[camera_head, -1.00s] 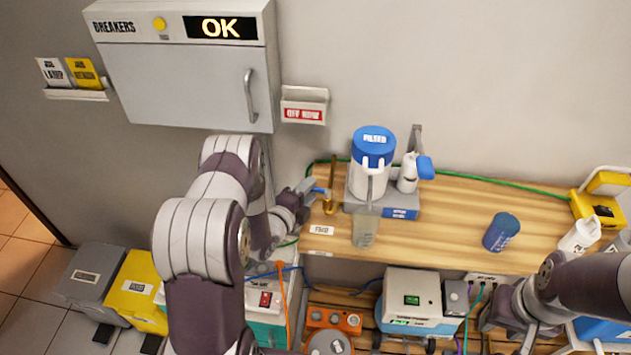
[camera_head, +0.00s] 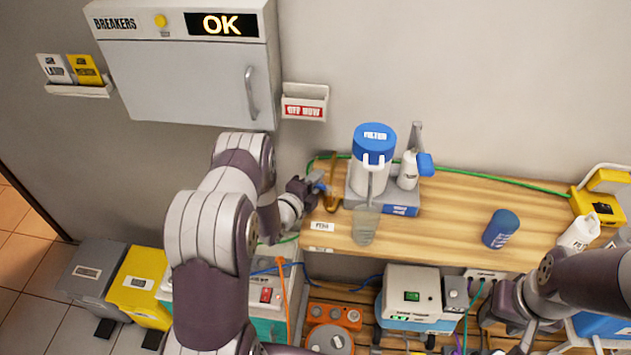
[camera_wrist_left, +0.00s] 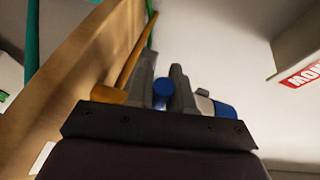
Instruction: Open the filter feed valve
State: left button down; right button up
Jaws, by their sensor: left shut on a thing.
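My left gripper (camera_head: 311,188) is at the handle, left of the pipe. The fingers hide part of the handle. My right gripper (camera_head: 515,328) is low at the right, away from the valve, its jaws unclear.
The blue-lidded filter (camera_head: 374,140) stands on a grey base right of the valve, with a clear cup (camera_head: 366,226) in front. A blue cup (camera_head: 501,229) stands further right. The breaker box (camera_head: 185,65) hangs above left. Equipment fills the lower shelf.

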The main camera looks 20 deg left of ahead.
pick_arm(q)
jog(key=shift+w+f+m+h+b, duration=0.15)
jog(key=shift+f+m+h+b, duration=0.1)
jog(key=shift+m+h+b, duration=0.25)
jog(key=w+d+m+g+h+b, duration=0.1)
jog(key=m+g+h+b, duration=0.2)
jog(key=m+b, duration=0.1)
jog(key=m+g+h+b, duration=0.3)
jog(key=g+h+b, duration=0.1)
jog(key=b, duration=0.3)
jog(key=w+d+m+g+h+b, duration=0.1)
jog(key=m+g+h+b, duration=0.3)
jog(key=b, duration=0.2)
jog(key=shift+w+d+f+m, duration=0.15)
jog(key=shift+w+d+m, duration=0.15)
jog(key=shift+w+d, duration=0.05)
jog(key=shift+d+r+m+g+h+b, duration=0.1)
jog(key=shift+d+m+g+h+b, duration=0.15)
jog(key=shift+m+g+b, duration=0.4)
jog(key=shift+d+r+m+g+h+b, duration=0.15)
jog(key=shift+m+g+h+b, duration=0.25)
jog(key=shift+g+b, duration=0.4)
jog(key=c, duration=1.1)
grip_release()
jog(key=shift+w+d+r, duration=0.1)
